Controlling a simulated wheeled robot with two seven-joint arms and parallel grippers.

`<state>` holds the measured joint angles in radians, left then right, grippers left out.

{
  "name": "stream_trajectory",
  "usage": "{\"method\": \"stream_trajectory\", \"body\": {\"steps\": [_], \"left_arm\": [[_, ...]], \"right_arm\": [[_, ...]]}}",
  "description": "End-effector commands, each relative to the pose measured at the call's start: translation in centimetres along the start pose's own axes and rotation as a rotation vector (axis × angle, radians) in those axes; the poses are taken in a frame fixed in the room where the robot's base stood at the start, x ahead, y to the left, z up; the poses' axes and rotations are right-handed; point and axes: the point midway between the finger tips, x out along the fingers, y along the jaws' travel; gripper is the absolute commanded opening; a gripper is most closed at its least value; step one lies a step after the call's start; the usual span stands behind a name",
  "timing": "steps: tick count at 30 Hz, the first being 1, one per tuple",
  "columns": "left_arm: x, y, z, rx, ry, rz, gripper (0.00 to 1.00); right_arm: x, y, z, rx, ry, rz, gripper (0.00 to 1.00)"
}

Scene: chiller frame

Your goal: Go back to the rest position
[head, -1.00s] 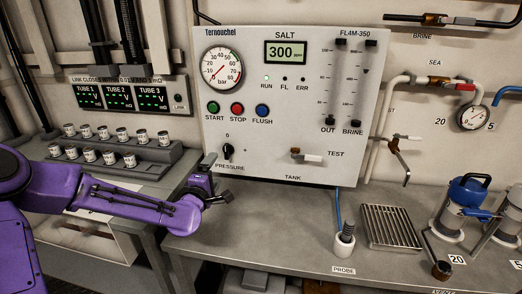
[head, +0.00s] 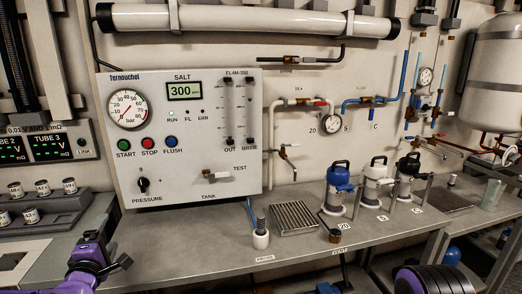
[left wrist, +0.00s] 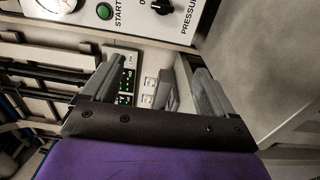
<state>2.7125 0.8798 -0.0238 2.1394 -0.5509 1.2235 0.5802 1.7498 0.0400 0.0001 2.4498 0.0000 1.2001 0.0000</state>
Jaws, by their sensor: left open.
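My left gripper (head: 102,262) is low at the left of the head view, in front of the bench and below the PRESSURE knob (head: 142,184). It holds nothing. In the left wrist view my left gripper (left wrist: 152,82) shows two grey fingers spread well apart with nothing between them. The chiller panel (head: 215,186) and the row of small vials lie beyond it. A purple and dark part of my right arm shows at the bottom right of the head view; its gripper is outside the picture.
The bench (head: 185,255) runs across the view. On it stand a white probe holder (head: 261,239), a slotted metal tray (head: 294,219), and several capped canisters, one blue (head: 338,188). A vial rack (head: 45,208) stands at the left. The bench front near the middle is clear.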

Motion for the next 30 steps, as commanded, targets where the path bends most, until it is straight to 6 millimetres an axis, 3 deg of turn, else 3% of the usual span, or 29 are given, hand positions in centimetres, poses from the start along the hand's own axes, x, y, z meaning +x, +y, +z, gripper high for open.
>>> {"method": "stream_trajectory", "body": {"steps": [8, 14, 20, 23, 26, 30], "left_arm": [[-1.1, -1.8, 0.3, 0.163, 0.02, -0.083, 0.87], [-3.2, -6.4, 1.7, 0.324, -0.006, -0.223, 0.87], [-7.1, -13.3, 2.8, 0.526, -0.066, -0.413, 0.87], [-10.2, -17.8, 3.2, 0.65, -0.117, -0.535, 0.87], [-15.1, -23.1, 3.2, 0.803, -0.195, -0.69, 0.87], [-25.0, -30.4, 2.1, 1.037, -0.357, -0.94, 0.87]], "right_arm": [[0.0, 0.0, 0.0, 0.0, 0.001, 0.0, 0.47], [0.0, 0.0, 0.0, 0.0, 0.0, 0.0, 0.47], [0.0, 0.0, 0.0, 0.0, 0.0, 0.0, 0.47], [0.0, 0.0, 0.0, 0.0, 0.0, 0.0, 0.47], [0.0, 0.0, 0.0, 0.0, 0.0, 0.0, 0.47], [0.0, 0.0, 0.0, 0.0, 0.0, 0.0, 0.47]]}}
